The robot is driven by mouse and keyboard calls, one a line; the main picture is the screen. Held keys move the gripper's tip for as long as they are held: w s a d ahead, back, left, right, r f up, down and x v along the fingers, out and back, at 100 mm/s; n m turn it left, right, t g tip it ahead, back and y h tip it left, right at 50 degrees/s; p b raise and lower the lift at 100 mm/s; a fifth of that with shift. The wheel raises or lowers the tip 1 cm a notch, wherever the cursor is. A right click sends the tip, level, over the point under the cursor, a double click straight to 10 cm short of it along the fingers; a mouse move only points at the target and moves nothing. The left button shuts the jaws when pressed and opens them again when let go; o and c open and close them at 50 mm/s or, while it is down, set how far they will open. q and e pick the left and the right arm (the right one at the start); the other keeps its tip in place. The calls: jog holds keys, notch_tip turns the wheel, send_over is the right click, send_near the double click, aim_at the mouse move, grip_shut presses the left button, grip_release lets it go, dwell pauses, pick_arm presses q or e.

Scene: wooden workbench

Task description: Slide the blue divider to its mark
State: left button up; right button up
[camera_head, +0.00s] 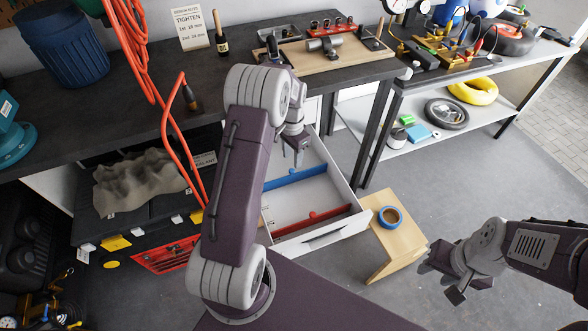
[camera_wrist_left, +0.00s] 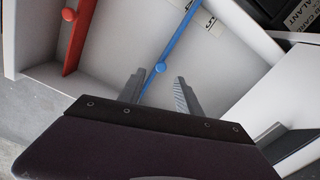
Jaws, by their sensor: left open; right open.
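The blue divider (camera_head: 300,176) stands across the open white drawer (camera_head: 333,238). In the left wrist view the blue divider (camera_wrist_left: 176,38) has a round blue knob (camera_wrist_left: 160,67). My left gripper (camera_head: 297,160) is over the drawer, open. In the left wrist view its fingertips (camera_wrist_left: 160,77) appear on either side of the knob; I cannot tell whether they touch it. Small white labels with dark print (camera_wrist_left: 210,25) lie on the drawer floor beside the blue divider; which is its mark is unclear. My right gripper (camera_head: 455,282) is open and empty, away from the drawer.
A red divider (camera_head: 318,217) with a red knob stands nearer the drawer front; it also shows in the left wrist view (camera_wrist_left: 79,37). A wooden box (camera_head: 405,240) with a blue tape roll (camera_head: 390,217) stands right of the drawer. The dark workbench (camera_head: 130,85) is behind.

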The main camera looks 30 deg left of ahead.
aim_at(292, 170)
pick_arm(q)
notch_tip(292, 170, down, 5)
jog(key=shift+s+a+f, duration=0.1)
jog(key=shift+s+a, duration=0.05)
jog(key=shift+f, duration=0.45)
grip_shut()
dwell(1.0)
